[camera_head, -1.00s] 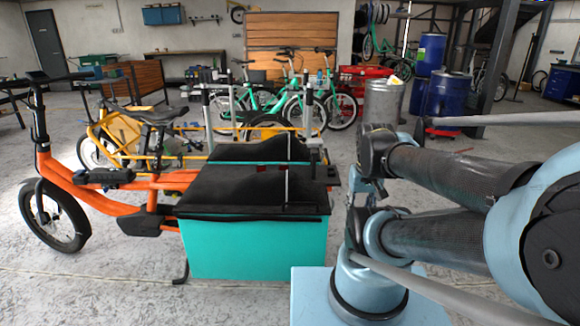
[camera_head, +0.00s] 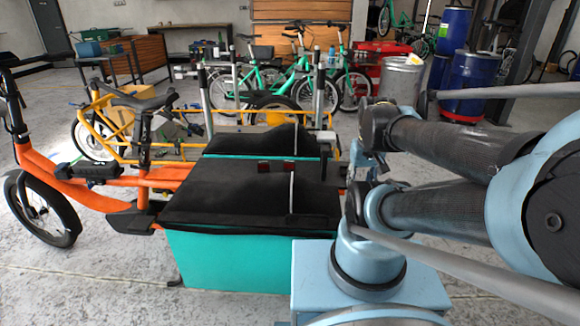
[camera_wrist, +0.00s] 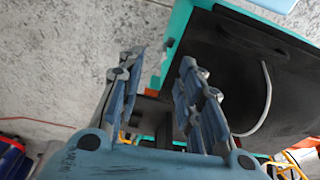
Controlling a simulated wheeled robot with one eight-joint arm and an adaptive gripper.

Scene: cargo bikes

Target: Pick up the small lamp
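Two small dark red blocks, left (camera_head: 263,167) and right (camera_head: 285,167), sit at the black cover of the cargo box (camera_head: 240,262) in the head view. Either could be the small lamp, but they are too small to identify. The black cover (camera_wrist: 235,75) and the cargo box's teal edge lie beyond the right finger. I cannot make out my gripper in the head view.
The orange cargo bike (camera_head: 50,175) carries the teal box. A yellow bike (camera_head: 95,128) and green bikes (camera_head: 260,78) stand behind it. A metal bin (camera_head: 402,80) and blue barrels (camera_head: 468,82) stand at the back right. Grey floor is clear at the front left.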

